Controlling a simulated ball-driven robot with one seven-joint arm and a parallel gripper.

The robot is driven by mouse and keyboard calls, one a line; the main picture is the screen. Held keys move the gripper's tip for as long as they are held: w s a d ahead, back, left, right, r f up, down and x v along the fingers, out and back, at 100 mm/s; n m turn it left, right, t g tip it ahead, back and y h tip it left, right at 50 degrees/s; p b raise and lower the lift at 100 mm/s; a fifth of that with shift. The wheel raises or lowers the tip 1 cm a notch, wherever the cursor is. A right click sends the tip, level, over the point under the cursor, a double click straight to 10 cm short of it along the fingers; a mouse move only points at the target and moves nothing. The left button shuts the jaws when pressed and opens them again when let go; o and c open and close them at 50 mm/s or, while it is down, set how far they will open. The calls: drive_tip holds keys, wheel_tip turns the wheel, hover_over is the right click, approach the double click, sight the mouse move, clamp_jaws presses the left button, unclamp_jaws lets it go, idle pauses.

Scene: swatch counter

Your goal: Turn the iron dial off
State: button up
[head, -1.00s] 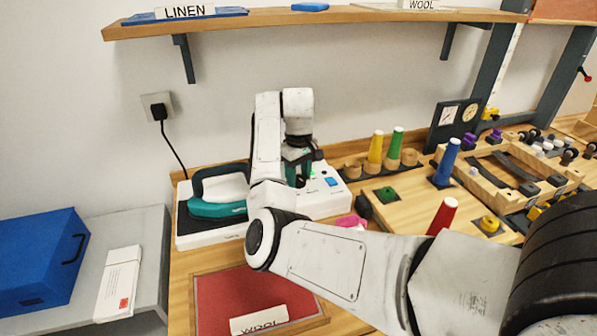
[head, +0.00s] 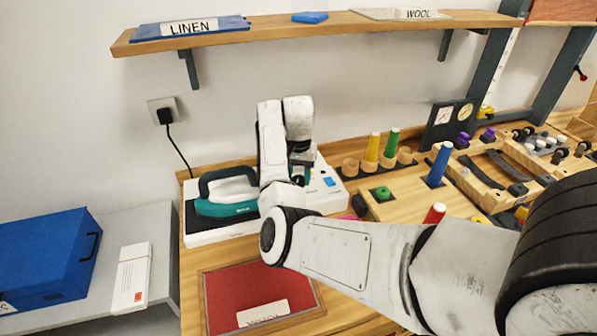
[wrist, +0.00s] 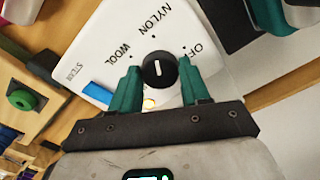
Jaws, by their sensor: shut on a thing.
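The black iron dial (wrist: 158,70) sits on a white base panel (wrist: 95,45) with NYLON, WOOL and OFF printed around it. Its white mark runs nearly straight up and down in the wrist view, not in line with the OFF print at right. My gripper (wrist: 160,72) has its teal fingers on either side of the dial, shut on it. In the head view my gripper (head: 300,174) is low over the white base (head: 205,233), and my arm hides the dial. The teal iron (head: 228,208) rests on the base's left part.
A blue switch (head: 329,182) is on the base, right of my gripper. Yellow and green cones (head: 392,143) stand behind at right. A red mat (head: 235,290) lies in front. A blue box (head: 45,260) stands at left. The shelf (head: 330,32) is above.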

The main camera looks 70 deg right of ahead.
sight(298, 178)
drive_tip(key=m+p, duration=0.1)
drive_tip(key=m, duration=0.5)
drive_tip(key=shift+m, duration=0.3)
drive_tip(key=m, duration=0.5)
drive_tip(key=shift+m, duration=0.3)
drive_tip(key=o, duration=1)
drive_tip(key=shift+o, duration=0.2)
wheel_tip(298, 178, up, 11)
drive_tip(key=b, duration=0.1)
drive_tip(key=shift+f, duration=0.15)
